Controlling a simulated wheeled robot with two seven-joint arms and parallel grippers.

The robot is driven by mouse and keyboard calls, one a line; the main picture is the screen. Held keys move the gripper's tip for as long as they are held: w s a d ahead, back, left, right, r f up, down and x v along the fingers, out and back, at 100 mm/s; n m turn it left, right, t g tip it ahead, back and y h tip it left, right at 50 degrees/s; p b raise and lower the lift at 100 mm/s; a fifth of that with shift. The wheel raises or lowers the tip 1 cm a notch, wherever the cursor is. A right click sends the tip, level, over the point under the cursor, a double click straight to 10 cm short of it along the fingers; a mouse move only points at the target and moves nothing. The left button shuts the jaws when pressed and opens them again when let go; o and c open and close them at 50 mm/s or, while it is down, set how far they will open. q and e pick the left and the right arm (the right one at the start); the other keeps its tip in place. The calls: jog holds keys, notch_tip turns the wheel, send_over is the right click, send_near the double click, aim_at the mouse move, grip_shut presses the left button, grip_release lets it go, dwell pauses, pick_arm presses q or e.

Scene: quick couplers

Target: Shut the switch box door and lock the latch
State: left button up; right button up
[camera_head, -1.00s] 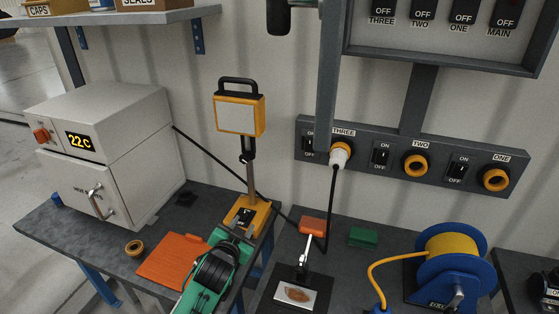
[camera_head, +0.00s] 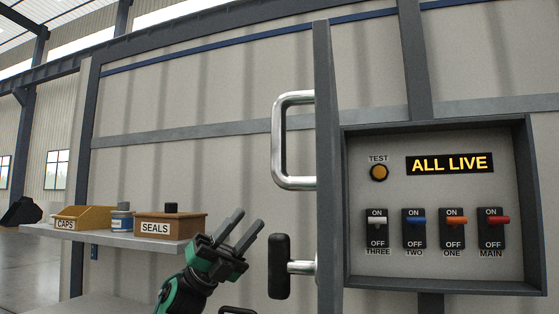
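The switch box (camera_head: 532,215) is open on the wall at the right, with several switches and a lit "ALL LIVE" sign (camera_head: 449,164) inside. Its door (camera_head: 326,200) stands swung out at the box's left side, seen nearly edge-on. A chrome pull handle (camera_head: 279,140) is on the door's outer face. Below it is the latch (camera_head: 281,266), with a black grip on a metal shaft. My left gripper (camera_head: 247,226) is open and empty, left of the latch and apart from it, fingers pointing up and right. My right gripper is not in view.
A shelf (camera_head: 110,239) at the left carries a CAPS bin (camera_head: 83,218), a small blue-and-white tin (camera_head: 122,217) and a SEALS box (camera_head: 171,226), close behind my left gripper. The wall between shelf and door is clear.

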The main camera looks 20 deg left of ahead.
pick_arm(q)
jog(key=s+r+m+g+y, duration=0.5)
jog(key=s+r+m+g, duration=0.2)
jog(key=r+m, duration=0.1)
jog(key=m+t+y, duration=0.3)
jog(key=y, duration=0.2)
send_near(272, 131)
jog(key=d+p, duration=0.1)
jog(key=d, duration=0.2)
jog(key=d+p, duration=0.2)
jog(key=d, duration=0.1)
jog(key=d+p, duration=0.1)
jog(key=d, duration=0.2)
jog(key=shift+r, duration=0.25)
jog(key=shift+s+d+f+p, duration=0.1)
jog(key=shift+d+p, duration=0.1)
jog(key=shift+d, duration=0.2)
jog(key=shift+s+d+f+p, duration=0.1)
jog(key=shift+d+p, duration=0.1)
jog(key=shift+d, duration=0.2)
jog(key=shift+a, duration=0.1)
grip_shut()
